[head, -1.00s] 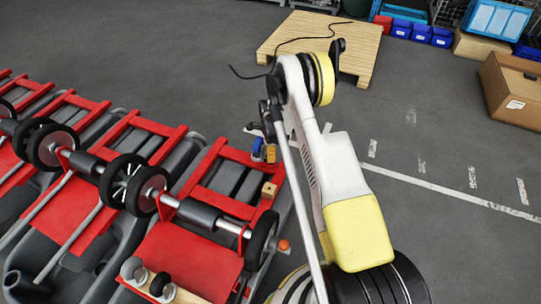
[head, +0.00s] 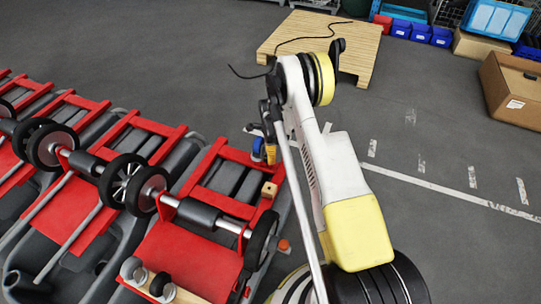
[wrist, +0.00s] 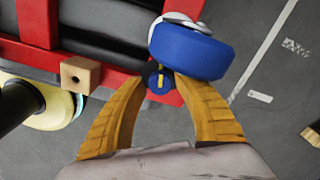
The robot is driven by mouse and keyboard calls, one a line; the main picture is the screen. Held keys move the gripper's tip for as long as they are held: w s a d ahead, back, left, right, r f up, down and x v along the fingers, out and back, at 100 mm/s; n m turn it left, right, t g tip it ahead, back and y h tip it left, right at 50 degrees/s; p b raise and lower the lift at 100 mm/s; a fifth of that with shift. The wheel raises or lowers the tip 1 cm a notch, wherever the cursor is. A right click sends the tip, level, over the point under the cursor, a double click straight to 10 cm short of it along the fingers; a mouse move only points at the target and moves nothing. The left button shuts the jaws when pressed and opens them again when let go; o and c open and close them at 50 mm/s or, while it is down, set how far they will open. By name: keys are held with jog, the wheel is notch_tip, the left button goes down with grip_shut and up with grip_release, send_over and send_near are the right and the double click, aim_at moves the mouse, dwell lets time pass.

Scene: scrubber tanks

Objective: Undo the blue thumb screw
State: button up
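The blue thumb screw (wrist: 160,80) is a small dark-blue knob with a yellow mark, at the edge of the red frame in the wrist view. My gripper (wrist: 160,88) has its two ribbed orange fingers on either side of it, and the knob fills the gap between the tips. A much larger blue wheel (wrist: 190,52) sits just above and right of the knob, close to the right finger. In the head view my gripper (head: 270,154) is small and partly hidden beside the blue wheel (head: 258,147), and the knob cannot be made out.
The red frame (head: 235,152) belongs to the nearest of several scrubber tanks in a row at left. A wooden block (wrist: 79,75) sits left of my gripper. Grey floor with white lines lies open to the right. A pallet (head: 290,42) and boxes stand farther back.

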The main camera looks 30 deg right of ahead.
notch_tip(320, 180, up, 12)
dwell(0.4)
